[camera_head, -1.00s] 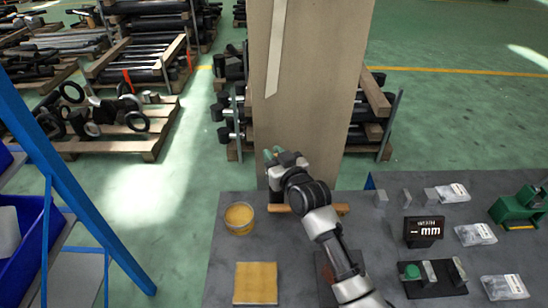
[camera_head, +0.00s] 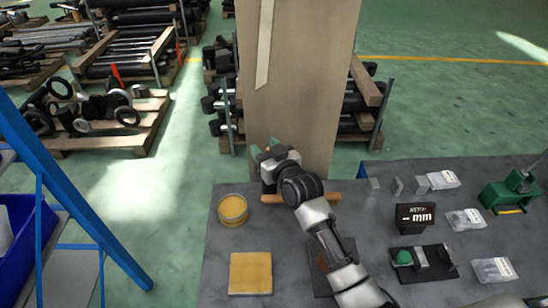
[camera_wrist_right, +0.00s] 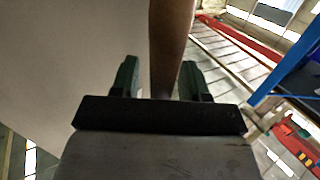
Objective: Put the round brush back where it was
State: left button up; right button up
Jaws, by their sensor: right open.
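My right gripper (camera_head: 266,149) is past the table's far edge, close to the tall wooden panel (camera_head: 300,75). In the right wrist view its two green fingers (camera_wrist_right: 158,80) are apart. My left gripper is out of view.
The grey table (camera_head: 225,245) carries a round yellow tin (camera_head: 233,210), a yellow square pad (camera_head: 251,273), a black gauge display (camera_head: 415,217), plastic bags and a green tool (camera_head: 512,190). A blue frame (camera_head: 70,195) stands at the left. Pallets with pipes are behind.

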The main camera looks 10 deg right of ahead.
jog(key=b+v, duration=0.1)
jog(key=v, duration=1.1)
jog(key=shift+b, duration=0.4)
